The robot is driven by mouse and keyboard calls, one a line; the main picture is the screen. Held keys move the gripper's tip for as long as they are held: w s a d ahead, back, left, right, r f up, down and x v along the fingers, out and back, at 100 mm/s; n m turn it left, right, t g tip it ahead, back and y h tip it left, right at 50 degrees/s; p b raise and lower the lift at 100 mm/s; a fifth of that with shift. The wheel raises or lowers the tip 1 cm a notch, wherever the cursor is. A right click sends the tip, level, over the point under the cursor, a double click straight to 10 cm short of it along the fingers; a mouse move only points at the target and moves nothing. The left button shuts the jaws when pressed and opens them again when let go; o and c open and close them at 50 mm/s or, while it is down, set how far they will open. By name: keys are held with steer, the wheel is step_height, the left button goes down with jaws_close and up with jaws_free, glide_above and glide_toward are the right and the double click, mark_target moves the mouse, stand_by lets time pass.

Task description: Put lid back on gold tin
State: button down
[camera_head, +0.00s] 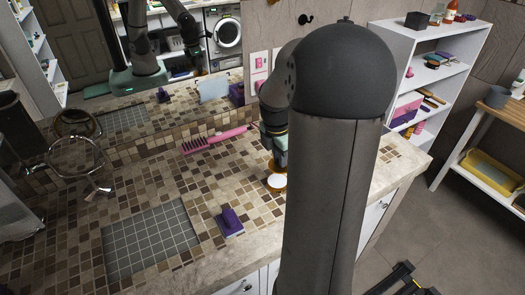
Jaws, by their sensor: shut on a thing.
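A small gold tin (277,189) with a pale, round top face stands on the tiled counter, just left of my column. My gripper (280,161) points down right above the tin, partly hidden by my own column and arm. It is shut on a small gold piece, which looks like the lid (272,167), held at the tin's far side in the picture. The fingertips are too small to make out. I cannot tell whether the lid touches the tin.
A pink comb or brush (215,140) lies behind and left of the tin. A purple object (231,222) stands in front and left. A grey grid mat (150,240) and a round mirror on a stand (75,160) are further left. A large wall mirror (150,70) backs the counter.

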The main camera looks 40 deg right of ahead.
mark_target(278, 166)
steer(key=shift+w+f, duration=0.35)
steer(key=shift+w, duration=0.05)
step_height(278, 166, down, 4)
steer(key=b, duration=0.4)
steer(key=shift+d, duration=0.1)
steer(key=shift+f+b, duration=0.65)
steer(key=shift+f, duration=0.4)
steer(key=shift+p, duration=0.5)
steer(key=shift+f+p, duration=0.15)
steer(key=shift+p, duration=0.15)
stand_by(1.5)
steer(key=c, duration=0.8)
jaws_free()
steer(key=shift+o, duration=0.2)
